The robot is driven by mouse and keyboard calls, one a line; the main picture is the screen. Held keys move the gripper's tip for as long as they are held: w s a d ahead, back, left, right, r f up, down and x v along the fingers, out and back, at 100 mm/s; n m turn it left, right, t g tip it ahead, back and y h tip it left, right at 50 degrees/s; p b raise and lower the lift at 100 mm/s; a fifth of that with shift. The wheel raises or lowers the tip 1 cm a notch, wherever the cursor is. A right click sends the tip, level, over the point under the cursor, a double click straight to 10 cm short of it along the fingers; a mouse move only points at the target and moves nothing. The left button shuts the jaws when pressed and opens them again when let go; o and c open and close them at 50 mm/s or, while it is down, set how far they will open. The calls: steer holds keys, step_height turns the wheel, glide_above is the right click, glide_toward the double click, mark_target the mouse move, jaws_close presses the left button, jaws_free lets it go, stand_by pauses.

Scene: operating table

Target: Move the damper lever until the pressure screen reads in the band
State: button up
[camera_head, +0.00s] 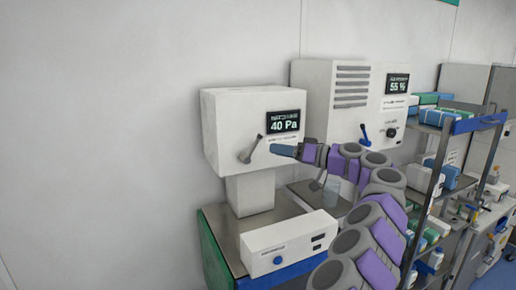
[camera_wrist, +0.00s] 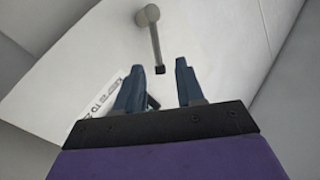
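The pressure screen (camera_head: 284,121) is a black display on the front of a white box and reads 40 Pa. Its smaller lettering is too small to read. Below and left of it is the grey damper lever (camera_head: 251,149), tilted, with its upper end to the right. My gripper (camera_head: 273,149) is just right of the lever, in front of the box. In the wrist view the lever (camera_wrist: 154,38) runs from a round hub to a dark tip. That tip appears between the blue fingertips of my gripper (camera_wrist: 159,65), which is open. I cannot tell whether they touch the lever.
A second white unit (camera_head: 330,100) on the right has a vent, a 55 % screen (camera_head: 397,84) and a blue lever (camera_head: 365,135). A low white device (camera_head: 288,243) lies on the table below. A stocked shelf rack (camera_head: 437,170) stands at the right. The left wall side is clear.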

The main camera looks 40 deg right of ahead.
steer(key=x, duration=0.4)
steer(key=d+x, duration=0.1)
steer(key=x, duration=0.1)
steer(key=shift+w+a+f+p, duration=0.1)
steer(key=shift+w+f+p, duration=0.15)
steer(key=shift+w, duration=0.3)
steer(key=shift+w+a+r, duration=0.1)
steer(key=shift+w+a, duration=0.2)
steer(key=shift+w, duration=0.15)
steer(key=shift+a, duration=0.35)
steer(key=shift+d, duration=0.1)
jaws_close()
